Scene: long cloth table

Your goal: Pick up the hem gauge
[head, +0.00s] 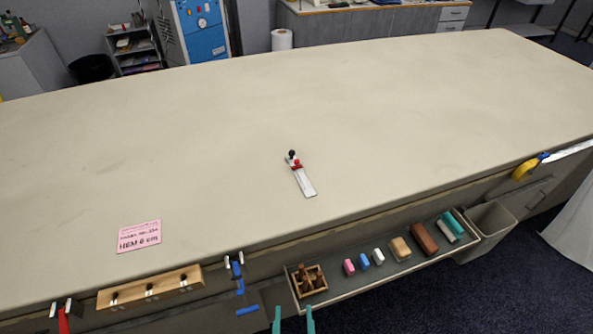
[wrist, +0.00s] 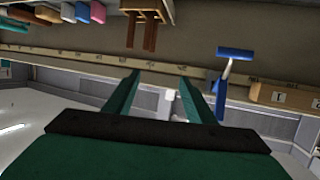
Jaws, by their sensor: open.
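The hem gauge (head: 303,179) lies alone near the middle of the cloth table (head: 210,140). It is a flat white strip with a red slider and a dark knob at its far end. My gripper (head: 293,318) shows at the bottom edge of the head view as two teal fingertips, below the table's front edge and well short of the gauge. In the wrist view my gripper (wrist: 158,82) is open, its two green fingers apart with nothing held between them. The hem gauge is not in the wrist view.
A pink card (head: 139,236) lies on the table at left. An open front tray (head: 345,284) holds a wooden block with pegs (head: 309,281) and several coloured blocks. A wooden rack (head: 150,289) and clamps hang along the front edge. The tabletop around the gauge is clear.

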